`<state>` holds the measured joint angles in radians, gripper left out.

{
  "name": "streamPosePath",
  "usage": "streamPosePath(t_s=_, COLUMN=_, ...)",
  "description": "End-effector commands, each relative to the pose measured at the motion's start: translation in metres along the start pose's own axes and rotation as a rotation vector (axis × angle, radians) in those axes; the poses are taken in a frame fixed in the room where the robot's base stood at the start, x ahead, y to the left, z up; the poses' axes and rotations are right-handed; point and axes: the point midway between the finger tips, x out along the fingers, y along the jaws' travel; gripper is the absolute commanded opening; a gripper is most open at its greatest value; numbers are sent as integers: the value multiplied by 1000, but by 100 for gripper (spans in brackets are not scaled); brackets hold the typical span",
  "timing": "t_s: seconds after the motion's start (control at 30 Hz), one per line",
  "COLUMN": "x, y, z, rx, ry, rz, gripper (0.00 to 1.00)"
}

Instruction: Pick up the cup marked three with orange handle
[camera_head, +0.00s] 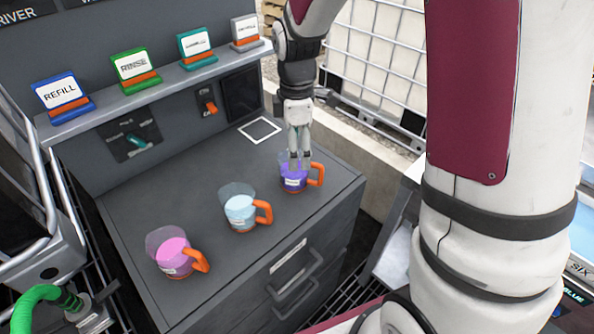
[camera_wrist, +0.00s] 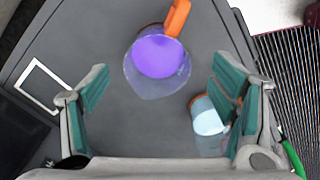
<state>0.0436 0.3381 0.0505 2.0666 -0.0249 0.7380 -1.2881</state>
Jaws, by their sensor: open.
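Three clear cups with orange handles stand on the dark grey cabinet top: one with pink contents (camera_head: 172,250), one with light blue contents (camera_head: 239,208) and one with purple contents (camera_head: 291,180). Their labels are too small to read, so I cannot tell which is marked three. My gripper (camera_head: 300,160) is open and points down at the purple cup, overlapping it in the head view. In the wrist view, the purple cup (camera_wrist: 157,62) lies ahead between the open fingers (camera_wrist: 160,84), its handle toward the top. The light blue cup (camera_wrist: 207,117) is partly hidden by the right finger.
A white square outline (camera_head: 260,130) marks the cabinet top behind the purple cup. A metal rack with a green hose (camera_head: 38,294) stands at left.

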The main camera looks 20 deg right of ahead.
Motion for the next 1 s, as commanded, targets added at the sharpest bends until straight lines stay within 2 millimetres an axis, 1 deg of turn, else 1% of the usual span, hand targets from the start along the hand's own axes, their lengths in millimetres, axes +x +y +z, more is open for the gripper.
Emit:
streamPosePath(t_s=0.03, x=9, y=0, z=0, rx=0, ry=-1, rz=-4, gripper=79)
streamPosePath(t_s=0.1, x=17, y=0, z=0, rx=1, ry=-1, rz=-2, gripper=79)
streamPosePath(t_s=0.37, x=35, y=0, z=1, rx=1, ry=0, rz=-2, gripper=79)
streamPosePath(t_s=0.5, x=56, y=2, z=3, rx=2, ry=-1, rz=-4, gripper=79)
streamPosePath(t_s=0.63, x=71, y=3, z=3, rx=1, ry=-1, rz=-2, gripper=79)
streamPosePath(t_s=0.77, x=77, y=3, z=3, rx=1, ry=0, rz=0, gripper=79)
streamPosePath(t_s=0.97, x=77, y=3, z=3, rx=1, ry=0, rz=1, gripper=79)
streamPosePath(t_s=1.0, x=77, y=3, z=3, rx=1, ry=0, rz=1, gripper=70)
